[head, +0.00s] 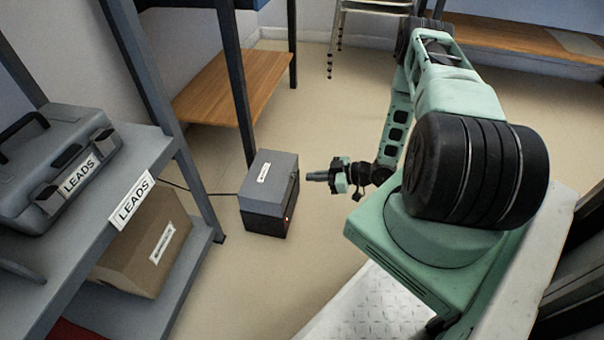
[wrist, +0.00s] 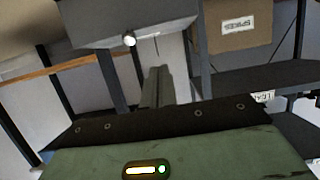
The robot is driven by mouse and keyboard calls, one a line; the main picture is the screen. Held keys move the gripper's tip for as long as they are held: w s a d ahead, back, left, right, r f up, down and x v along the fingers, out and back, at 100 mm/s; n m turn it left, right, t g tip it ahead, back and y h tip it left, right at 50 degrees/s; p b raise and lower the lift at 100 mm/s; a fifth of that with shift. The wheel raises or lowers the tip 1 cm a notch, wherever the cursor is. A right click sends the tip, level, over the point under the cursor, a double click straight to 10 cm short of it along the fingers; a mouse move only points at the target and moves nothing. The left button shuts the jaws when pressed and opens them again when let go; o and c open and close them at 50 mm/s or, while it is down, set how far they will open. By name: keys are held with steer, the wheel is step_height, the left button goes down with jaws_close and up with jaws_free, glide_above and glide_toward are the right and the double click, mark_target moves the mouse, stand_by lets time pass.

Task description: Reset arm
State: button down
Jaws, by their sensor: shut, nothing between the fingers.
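My arm is mint green and black and rises at the right of the head view. It bends back down, and my gripper (head: 318,176) points left above the floor, to the right of a grey and black box (head: 268,180). A gap shows between the fingertips and the box in the picture. The fingers are shut with nothing between them. In the wrist view my gripper (wrist: 157,85) shows its closed fingers beyond a green housing with a lit indicator.
A grey shelf (head: 62,240) at left bears a grey case (head: 50,165) marked LEADS, with a cardboard box (head: 145,240) below. A wooden shelf (head: 235,85) stands behind, a metal-legged stool (head: 370,7) farther back. A cable runs to the grey box. Open floor (head: 330,120) lies between.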

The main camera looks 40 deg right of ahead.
steer(key=shift+p+v, duration=0.3)
steer(key=shift+v, duration=1.2)
steer(key=shift+f, duration=0.15)
